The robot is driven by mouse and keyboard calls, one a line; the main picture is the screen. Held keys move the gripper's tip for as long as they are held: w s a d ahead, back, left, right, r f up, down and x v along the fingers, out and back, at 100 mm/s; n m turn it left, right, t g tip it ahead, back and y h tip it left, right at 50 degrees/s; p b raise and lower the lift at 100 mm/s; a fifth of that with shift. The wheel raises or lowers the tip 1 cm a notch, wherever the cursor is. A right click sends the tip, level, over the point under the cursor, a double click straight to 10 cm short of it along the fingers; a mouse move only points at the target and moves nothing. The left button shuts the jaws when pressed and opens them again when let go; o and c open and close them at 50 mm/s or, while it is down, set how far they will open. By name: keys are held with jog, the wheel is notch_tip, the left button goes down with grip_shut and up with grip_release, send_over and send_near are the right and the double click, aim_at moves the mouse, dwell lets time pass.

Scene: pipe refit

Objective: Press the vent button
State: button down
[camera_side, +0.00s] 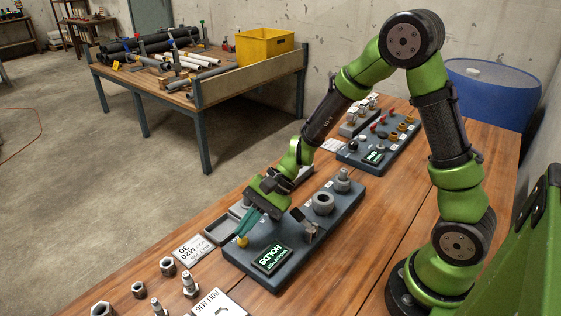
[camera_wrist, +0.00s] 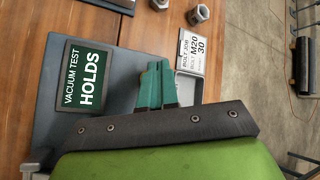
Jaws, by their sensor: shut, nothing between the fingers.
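A grey-blue test panel (camera_side: 345,217) lies on the wooden bench and bears a screen (camera_side: 271,259) that reads "HOLDS"; in the wrist view the screen (camera_wrist: 84,77) reads "VACUUM TEST HOLDS". A small yellow part (camera_side: 242,241), which looks like the vent button, sits at the panel's left edge. My gripper (camera_side: 246,231) points down with its green fingers shut and empty, the tips right at the yellow part. I cannot tell whether they touch it. In the wrist view the shut fingers (camera_wrist: 155,86) hide the button.
A grey ring fitting (camera_side: 323,203), a small lever-like part (camera_side: 308,228) and an upright fitting (camera_side: 342,181) stand on the panel. A shallow grey tray (camera_side: 222,231) lies beside it. Nuts, bolts and label cards (camera_side: 192,250) lie left. A second panel (camera_side: 379,150) stands farther back.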

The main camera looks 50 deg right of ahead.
aim_at(247, 238)
jog(key=shift+f, duration=0.1)
jog(key=shift+f, duration=0.3)
jog(key=shift+f, duration=0.45)
dwell(0.6)
jog(key=shift+r, duration=0.9)
jog(key=shift+r, duration=2.5)
